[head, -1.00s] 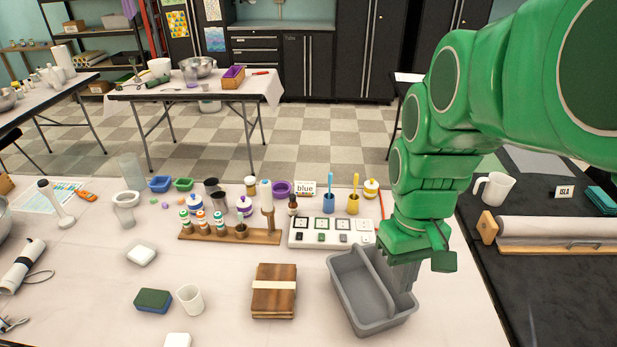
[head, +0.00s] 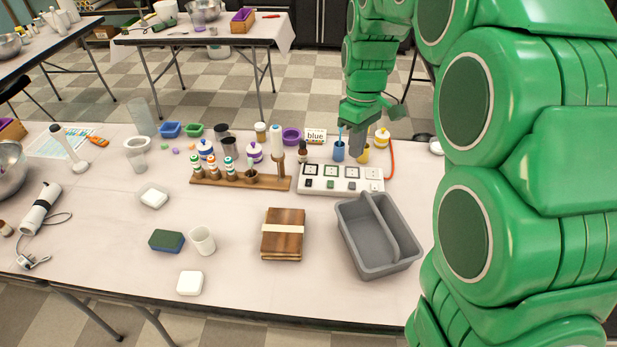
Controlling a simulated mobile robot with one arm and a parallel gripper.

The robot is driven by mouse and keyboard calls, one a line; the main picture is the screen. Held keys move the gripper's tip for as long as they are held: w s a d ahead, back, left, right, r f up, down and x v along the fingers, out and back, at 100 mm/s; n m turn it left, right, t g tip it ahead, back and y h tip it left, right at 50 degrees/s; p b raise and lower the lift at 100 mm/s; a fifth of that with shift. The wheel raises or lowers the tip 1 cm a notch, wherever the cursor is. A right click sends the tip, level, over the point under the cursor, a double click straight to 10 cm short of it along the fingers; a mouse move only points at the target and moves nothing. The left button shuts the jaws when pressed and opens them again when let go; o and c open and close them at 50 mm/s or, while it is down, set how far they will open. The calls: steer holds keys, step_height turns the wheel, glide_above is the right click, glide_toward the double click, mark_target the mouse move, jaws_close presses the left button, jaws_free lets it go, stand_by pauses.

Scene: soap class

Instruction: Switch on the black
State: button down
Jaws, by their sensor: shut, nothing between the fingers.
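A white switch panel (head: 341,190) lies on the table, with a row of square dark-framed sockets along its back and a row of small coloured switches along its front. The black switch (head: 308,183) is at the panel's left end, left of a green switch (head: 330,184) and a grey one (head: 352,186). Its on or off position is too small to tell. My gripper (head: 356,152) points down over the panel's back right part, by the blue and yellow cups. It is shut and empty, to the right of and farther back than the black switch. Its height above the table is hard to judge.
A grey divided caddy (head: 365,250) is in front.

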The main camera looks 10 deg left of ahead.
steer(key=w+a+f+n, duration=0.4)
steer(key=w+a+f, duration=0.2)
steer(key=w, duration=0.4)
steer(key=n, duration=0.3)
glide_toward(308, 184)
steer(key=f, duration=0.4)
steer(key=s+f, duration=0.1)
steer(key=f, duration=0.1)
steer(key=shift+s+f, duration=0.1)
steer(key=shift+f, duration=0.3)
